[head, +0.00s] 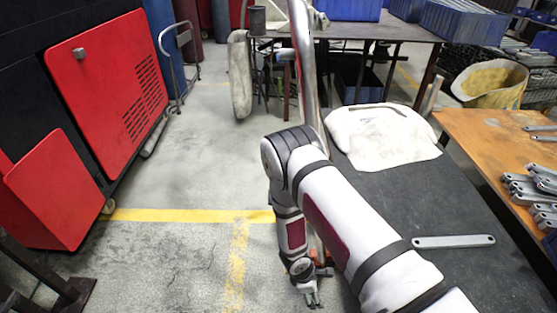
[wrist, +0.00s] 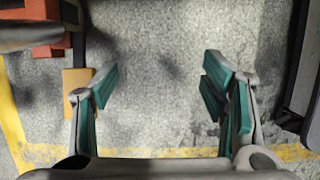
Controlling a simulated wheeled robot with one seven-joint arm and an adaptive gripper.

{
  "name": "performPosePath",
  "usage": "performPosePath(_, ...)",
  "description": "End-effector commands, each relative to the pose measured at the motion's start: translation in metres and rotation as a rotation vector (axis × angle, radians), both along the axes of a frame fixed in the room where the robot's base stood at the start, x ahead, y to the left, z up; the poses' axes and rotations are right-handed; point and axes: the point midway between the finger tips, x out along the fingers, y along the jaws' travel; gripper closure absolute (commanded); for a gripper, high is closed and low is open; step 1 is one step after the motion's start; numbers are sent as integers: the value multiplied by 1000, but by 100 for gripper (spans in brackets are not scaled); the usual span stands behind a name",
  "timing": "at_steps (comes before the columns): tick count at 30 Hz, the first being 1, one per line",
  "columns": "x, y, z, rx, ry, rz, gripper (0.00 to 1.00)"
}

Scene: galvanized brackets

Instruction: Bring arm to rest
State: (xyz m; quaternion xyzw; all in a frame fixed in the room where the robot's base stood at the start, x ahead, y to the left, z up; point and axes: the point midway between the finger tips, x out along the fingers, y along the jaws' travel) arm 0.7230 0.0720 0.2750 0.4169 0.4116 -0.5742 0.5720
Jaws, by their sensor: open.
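My arm reaches out from the lower right of the head view and bends down at the elbow. My gripper (head: 313,299) hangs low over the concrete floor (head: 190,262), left of the dark table top (head: 400,205). In the wrist view my gripper (wrist: 160,84) has its green-padded fingers spread wide, with nothing between them. Bare grey floor shows beyond the fingers. A single galvanized bracket (head: 453,241) lies flat on the dark table, right of my arm and apart from the gripper.
A white cloth sack (head: 380,135) lies on the dark table's far end. Several brackets (head: 530,190) are heaped on the orange table (head: 480,130) at right. Red cabinets (head: 105,75) stand at left. Open floor with yellow lines (head: 180,215) lies between.

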Motion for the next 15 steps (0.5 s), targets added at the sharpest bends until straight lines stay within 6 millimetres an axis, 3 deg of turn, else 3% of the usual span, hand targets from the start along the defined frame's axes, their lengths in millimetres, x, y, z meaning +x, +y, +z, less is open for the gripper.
performPosePath(8,30,-1,34,-12,-67,-51,33)
performPosePath(15,61,-7,81,-34,-147,-126,33)
